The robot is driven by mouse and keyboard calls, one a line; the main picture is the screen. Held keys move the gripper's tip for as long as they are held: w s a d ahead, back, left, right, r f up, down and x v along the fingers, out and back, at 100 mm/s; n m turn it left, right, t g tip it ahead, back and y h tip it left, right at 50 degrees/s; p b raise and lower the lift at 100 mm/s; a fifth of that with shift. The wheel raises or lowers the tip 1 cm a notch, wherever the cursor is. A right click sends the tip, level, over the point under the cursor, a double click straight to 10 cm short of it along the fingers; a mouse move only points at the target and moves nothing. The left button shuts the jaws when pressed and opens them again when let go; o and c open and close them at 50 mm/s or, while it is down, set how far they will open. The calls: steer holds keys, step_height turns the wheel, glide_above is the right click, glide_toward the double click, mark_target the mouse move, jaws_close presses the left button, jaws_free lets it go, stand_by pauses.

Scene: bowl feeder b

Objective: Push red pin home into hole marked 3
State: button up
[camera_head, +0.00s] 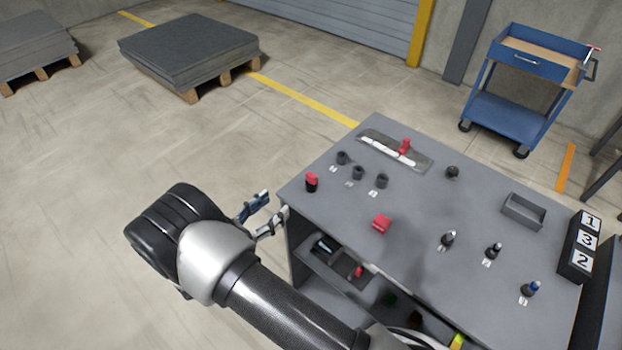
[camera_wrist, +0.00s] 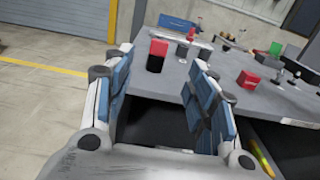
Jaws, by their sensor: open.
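A red-topped piece with a dark lower part (camera_head: 312,181) stands upright at the table's near-left corner; it may be the red pin. In the wrist view it (camera_wrist: 157,54) appears between my fingers, beyond them. My gripper (camera_head: 263,215) is open and empty, just off the table's left edge; both fingers show in the wrist view (camera_wrist: 163,80). Several dark round holders stand on the table, among them a left one (camera_head: 342,157), a middle one (camera_head: 358,172) and a right one (camera_head: 382,180). White labels lie beside them; their numbers are too small to read.
A red block (camera_head: 381,223) sits mid-table. A grey rail with a red handle (camera_head: 405,146) lies at the back. A grey tray (camera_head: 523,210), upright pegs (camera_head: 448,239) and a sign block reading 1, 3, 2 (camera_head: 578,246) are to the right. An open shelf (camera_head: 330,262) is below the tabletop.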

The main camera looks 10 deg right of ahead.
mark_target(310, 177)
steer(key=b+x, duration=0.3)
steer(key=x, duration=1.3)
steer(key=shift+d+f, duration=0.1)
steer(key=shift+f, duration=0.05)
steer(key=shift+c, duration=0.2)
steer(key=c, duration=1.1)
